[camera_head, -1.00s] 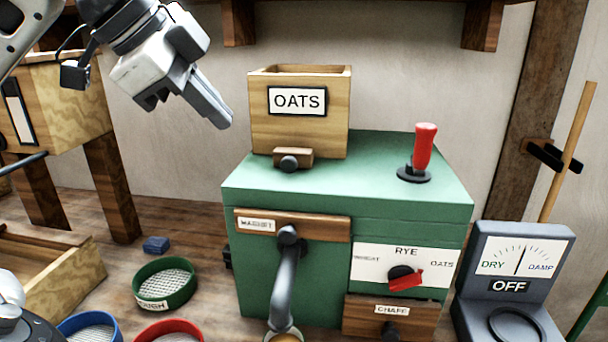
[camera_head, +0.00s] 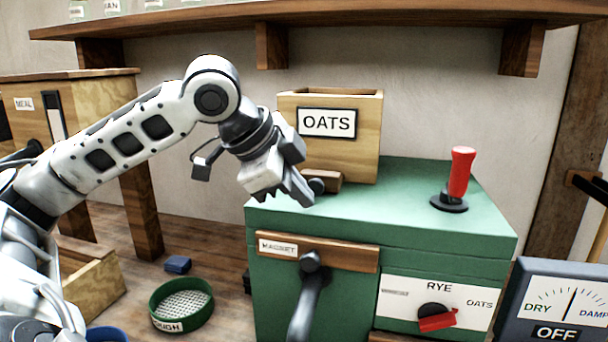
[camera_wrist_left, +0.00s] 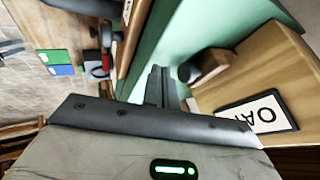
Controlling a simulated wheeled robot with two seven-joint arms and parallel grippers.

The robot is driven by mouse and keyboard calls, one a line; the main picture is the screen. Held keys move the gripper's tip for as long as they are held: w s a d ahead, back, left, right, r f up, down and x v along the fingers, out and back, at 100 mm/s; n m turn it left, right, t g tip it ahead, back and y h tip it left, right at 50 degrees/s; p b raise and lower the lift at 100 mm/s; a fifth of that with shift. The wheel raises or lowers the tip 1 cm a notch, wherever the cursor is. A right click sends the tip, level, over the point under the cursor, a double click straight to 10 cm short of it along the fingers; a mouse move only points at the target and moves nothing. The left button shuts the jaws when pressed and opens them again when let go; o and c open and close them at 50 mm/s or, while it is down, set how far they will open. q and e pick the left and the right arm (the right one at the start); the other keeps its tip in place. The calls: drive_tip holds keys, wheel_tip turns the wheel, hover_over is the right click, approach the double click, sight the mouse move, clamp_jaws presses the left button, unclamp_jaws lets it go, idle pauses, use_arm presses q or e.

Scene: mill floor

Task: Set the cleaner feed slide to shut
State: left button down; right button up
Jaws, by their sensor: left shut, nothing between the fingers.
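The green cleaner (camera_head: 400,210) carries a wooden hopper (camera_head: 352,155) labelled OATS on its top left. The feed slide (camera_head: 328,182), a small brown wooden block with a dark round knob, sits at the hopper's lower front. My left gripper (camera_head: 308,199) is shut and empty, its fingertips close beside the knob's left side in the head view; I cannot tell if they touch. In the left wrist view the shut fingers (camera_wrist_left: 160,88) point towards the green top, with the slide (camera_wrist_left: 212,66) and its knob just right of them. My right gripper is not in view.
A red-handled lever (camera_head: 461,175) stands on the cleaner's top right. The front has a magnet drawer (camera_head: 345,254) and a red selector (camera_head: 437,319). A meter (camera_head: 560,305) reading OFF stands right. A shelf (camera_head: 200,22) runs above.

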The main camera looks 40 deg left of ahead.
sight(311, 180)
use_arm(q)
drive_tip(key=shift+w+a+r, duration=0.25)
drive_tip(key=shift+w+r, duration=0.05)
drive_tip(key=shift+w, duration=0.2)
drive_tip(key=shift+w+a+f+p, duration=0.1)
drive_tip(key=shift+w+a+p, duration=0.15)
drive_tip(key=shift+w+p, duration=0.2)
drive_tip(key=shift+f, duration=0.1)
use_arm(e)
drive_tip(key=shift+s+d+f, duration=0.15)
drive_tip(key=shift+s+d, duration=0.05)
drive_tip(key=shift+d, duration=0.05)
